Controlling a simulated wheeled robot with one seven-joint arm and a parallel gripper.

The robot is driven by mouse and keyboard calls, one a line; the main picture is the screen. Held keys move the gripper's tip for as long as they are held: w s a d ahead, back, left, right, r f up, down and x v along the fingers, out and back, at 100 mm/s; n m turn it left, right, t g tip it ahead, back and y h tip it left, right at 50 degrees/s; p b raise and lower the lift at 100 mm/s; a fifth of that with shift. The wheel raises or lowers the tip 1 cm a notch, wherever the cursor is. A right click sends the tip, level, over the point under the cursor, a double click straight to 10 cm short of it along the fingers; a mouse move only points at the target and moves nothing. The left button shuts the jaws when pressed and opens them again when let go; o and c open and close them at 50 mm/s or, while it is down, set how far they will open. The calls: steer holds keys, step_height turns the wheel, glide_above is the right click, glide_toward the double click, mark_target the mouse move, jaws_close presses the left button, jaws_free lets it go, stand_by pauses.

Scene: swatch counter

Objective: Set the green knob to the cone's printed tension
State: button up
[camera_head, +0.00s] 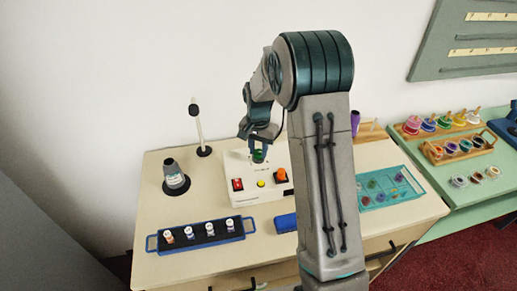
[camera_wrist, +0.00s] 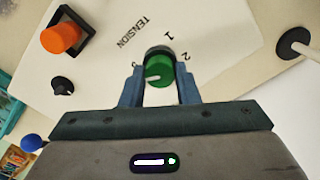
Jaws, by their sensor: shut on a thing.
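The green knob (camera_wrist: 160,68) sits on a white panel marked TENSION, with 1 and 2 legible around it and a partly hidden mark at its left. Its white pointer line is toward the knob's left side in the wrist view; its exact setting is hard to read. My gripper (camera_wrist: 160,88) is shut on the green knob, one finger on each side. In the head view the knob (camera_head: 259,156) shows below my gripper (camera_head: 258,149). A dark grey cone (camera_head: 174,174) with a pale label stands on a black base at the left; its print is too small to read.
The white control box (camera_head: 247,197) also carries a red switch (camera_head: 237,184), a yellow button (camera_head: 261,184) and an orange knob (camera_head: 281,175). A blue tray (camera_head: 203,243) of spools lies in front. A thin post (camera_head: 199,130) stands behind. A teal tray (camera_head: 412,187) is right.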

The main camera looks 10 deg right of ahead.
mark_target(258, 151)
steer(key=n+b, duration=0.2)
steer(key=n, duration=0.3)
steer(key=shift+n+b, duration=0.3)
steer(key=shift+n, duration=0.1)
steer(key=n+b, duration=0.1)
steer(key=n, duration=0.4)
steer(key=shift+n, duration=0.3)
steer(key=shift+w+r, duration=0.1)
steer(key=o, duration=1)
steer(key=shift+c, duration=0.2)
step_height(258, 151, up, 14)
steer(key=b, duration=0.1)
